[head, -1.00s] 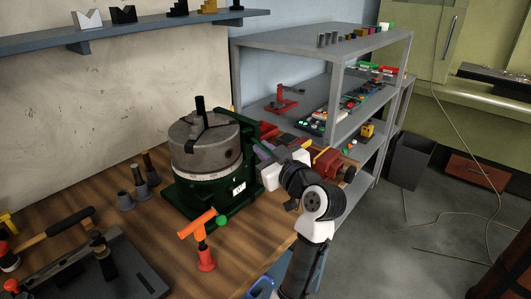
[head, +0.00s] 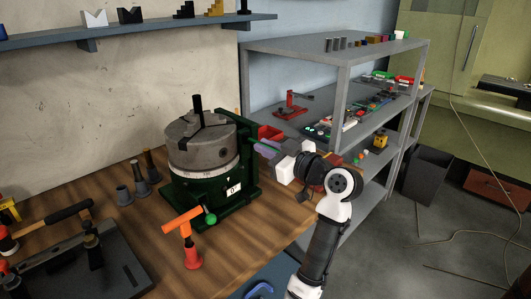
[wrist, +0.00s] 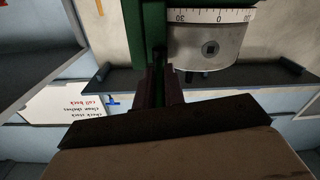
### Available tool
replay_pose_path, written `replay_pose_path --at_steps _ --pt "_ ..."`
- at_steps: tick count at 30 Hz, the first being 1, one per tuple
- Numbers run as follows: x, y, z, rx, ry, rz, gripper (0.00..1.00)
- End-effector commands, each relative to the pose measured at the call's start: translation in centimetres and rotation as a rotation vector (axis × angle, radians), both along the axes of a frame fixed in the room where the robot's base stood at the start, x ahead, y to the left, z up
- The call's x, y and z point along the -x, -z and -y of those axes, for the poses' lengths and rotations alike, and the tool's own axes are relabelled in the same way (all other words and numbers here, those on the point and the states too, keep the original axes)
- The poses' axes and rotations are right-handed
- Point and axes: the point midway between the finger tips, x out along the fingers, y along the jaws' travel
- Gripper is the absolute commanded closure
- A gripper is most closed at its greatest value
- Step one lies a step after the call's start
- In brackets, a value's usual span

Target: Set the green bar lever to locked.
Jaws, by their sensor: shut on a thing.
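The green bar lever (wrist: 158,75) is on the right side of a dark green rotary table (head: 215,205) that carries a grey chuck (head: 200,148). My gripper (head: 262,147) is beside the table's green upright, right of the chuck. In the wrist view my gripper (wrist: 160,78) has its two dark fingers shut on the lever, with a thin dark green strip between them. The fingers hide most of the lever in both views. The graduated ring shows beside the fingers in the wrist view. I cannot read the lever's setting.
An orange T-handle tool (head: 187,235) stands in front of the rotary table, near a green ball knob (head: 210,218). Grey cylinders (head: 139,180) stand left of it. A grey shelf unit (head: 345,85) with small parts stands behind my arm.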

Motion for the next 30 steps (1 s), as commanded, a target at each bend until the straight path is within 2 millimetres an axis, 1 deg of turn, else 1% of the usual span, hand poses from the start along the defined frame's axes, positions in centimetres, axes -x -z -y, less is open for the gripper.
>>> replay_pose_path --at_steps 5,9,15,21,30 --pt "-0.7 0.2 0.7 -0.002 -0.112 0.000 1.00" --pt "-1.0 0.2 0.9 0.000 -0.203 0.000 1.00" --pt "-1.2 0.1 1.0 0.000 -0.287 0.001 1.00" --pt "-1.2 0.0 1.0 0.000 -0.326 0.000 1.00" --pt "-1.3 -0.1 0.9 -0.002 -0.336 0.002 1.00"
